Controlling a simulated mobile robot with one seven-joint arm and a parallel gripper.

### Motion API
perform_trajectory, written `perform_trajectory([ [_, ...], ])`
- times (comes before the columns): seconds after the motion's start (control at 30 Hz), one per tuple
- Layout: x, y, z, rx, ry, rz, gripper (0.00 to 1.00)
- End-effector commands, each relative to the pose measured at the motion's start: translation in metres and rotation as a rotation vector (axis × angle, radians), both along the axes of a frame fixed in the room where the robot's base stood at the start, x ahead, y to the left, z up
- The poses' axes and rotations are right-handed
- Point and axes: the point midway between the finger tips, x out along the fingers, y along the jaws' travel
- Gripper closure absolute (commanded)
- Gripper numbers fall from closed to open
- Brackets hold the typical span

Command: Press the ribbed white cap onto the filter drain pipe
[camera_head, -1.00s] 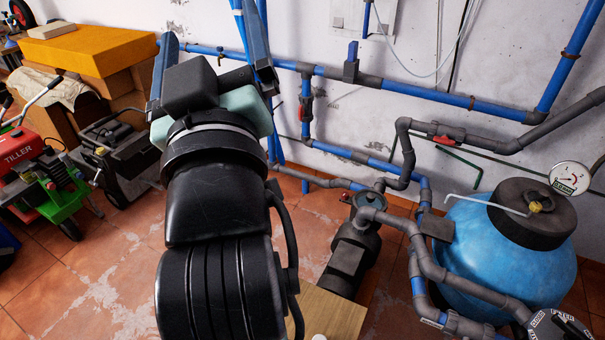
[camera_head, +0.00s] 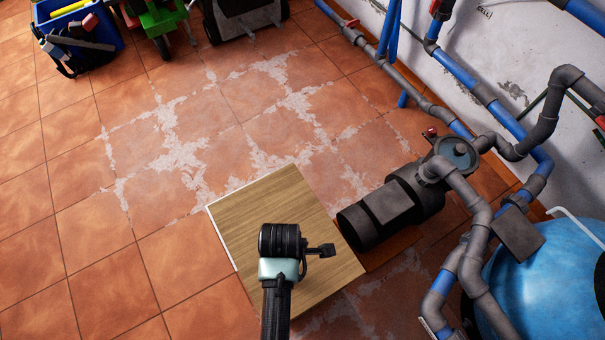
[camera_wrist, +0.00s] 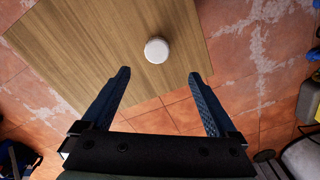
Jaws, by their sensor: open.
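The white cap (camera_wrist: 156,50) sits on a wooden board (camera_wrist: 105,45) in the wrist view. Its ribs are too small to make out. My gripper (camera_wrist: 158,73) is open and empty, and the cap lies just beyond and between its two blue fingertips in that view. In the head view my wrist is over the board (camera_head: 236,220); the fingers cannot be made out there and the cap is hidden. Grey and blue pipes (camera_head: 470,265) run beside the blue filter tank (camera_head: 555,280) at lower right. I cannot tell which is the drain pipe.
A dark pump (camera_head: 390,208) stands right beside the board. Pipes (camera_head: 484,92) run along the wall behind it. Tiled floor (camera_head: 120,260) left of the board is clear. A blue crate (camera_head: 75,25) and machines stand at the far upper left.

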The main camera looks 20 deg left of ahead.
Motion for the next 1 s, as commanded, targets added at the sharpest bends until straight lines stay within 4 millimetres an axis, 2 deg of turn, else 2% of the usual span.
perform_trajectory([
  [0.1, 0.000, 0.000, -0.025, 0.000, 0.001, 0.000, 0.06],
  [0.3, 0.001, 0.000, -0.059, 0.001, -0.002, -0.002, 0.06],
  [0.53, 0.003, 0.000, -0.074, 0.002, -0.006, -0.004, 0.06],
  [0.8, 0.008, -0.003, -0.113, 0.002, -0.005, -0.003, 0.06],
  [1.0, 0.008, -0.003, -0.121, 0.003, -0.007, -0.004, 0.06],
])
